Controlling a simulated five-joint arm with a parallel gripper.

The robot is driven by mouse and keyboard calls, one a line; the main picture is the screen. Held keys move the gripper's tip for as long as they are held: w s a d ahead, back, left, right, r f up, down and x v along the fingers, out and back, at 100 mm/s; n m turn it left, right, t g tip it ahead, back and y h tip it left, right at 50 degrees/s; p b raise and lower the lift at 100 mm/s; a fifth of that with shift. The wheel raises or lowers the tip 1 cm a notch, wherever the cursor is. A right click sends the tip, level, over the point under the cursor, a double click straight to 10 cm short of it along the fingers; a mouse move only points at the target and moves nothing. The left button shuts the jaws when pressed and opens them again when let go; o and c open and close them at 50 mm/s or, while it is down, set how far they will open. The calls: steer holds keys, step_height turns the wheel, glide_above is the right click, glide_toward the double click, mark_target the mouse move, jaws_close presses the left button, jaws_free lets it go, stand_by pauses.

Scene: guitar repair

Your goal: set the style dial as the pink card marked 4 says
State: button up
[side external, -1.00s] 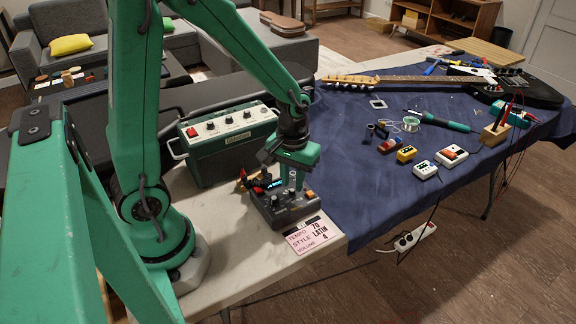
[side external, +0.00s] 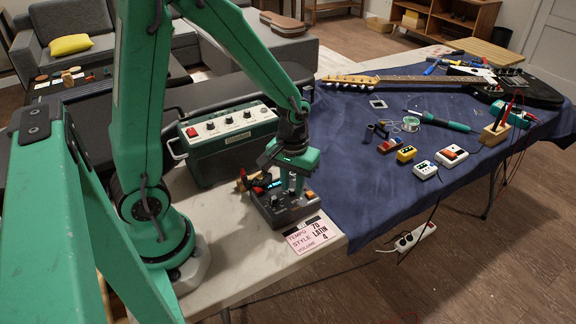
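The dark grey box (side external: 268,216) with knobs, a small lit blue screen and orange buttons stands near the front edge of the white table. The pink card (side external: 305,239) lies in front of it and reads TEMPO 70, STYLE LATIN, VOLUME 4. My gripper (side external: 291,188) points down over the right part of the box's top, its fingertips at or just above the knobs there. The fingers hide what is under them, so I cannot tell which knob is the style dial or whether they touch one. The screen's text is too small to read.
A green amplifier (side external: 228,143) stands close behind the box. Several small pedals, such as a yellow one (side external: 406,154), lie on the blue cloth (side external: 345,190) to the right. A guitar (side external: 420,80) lies at the back. Space above the pink card is clear.

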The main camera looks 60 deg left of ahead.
steer(key=shift+f, duration=0.55)
steer(key=shift+r, duration=0.2)
stand_by(0.8)
steer(key=c, duration=0.5)
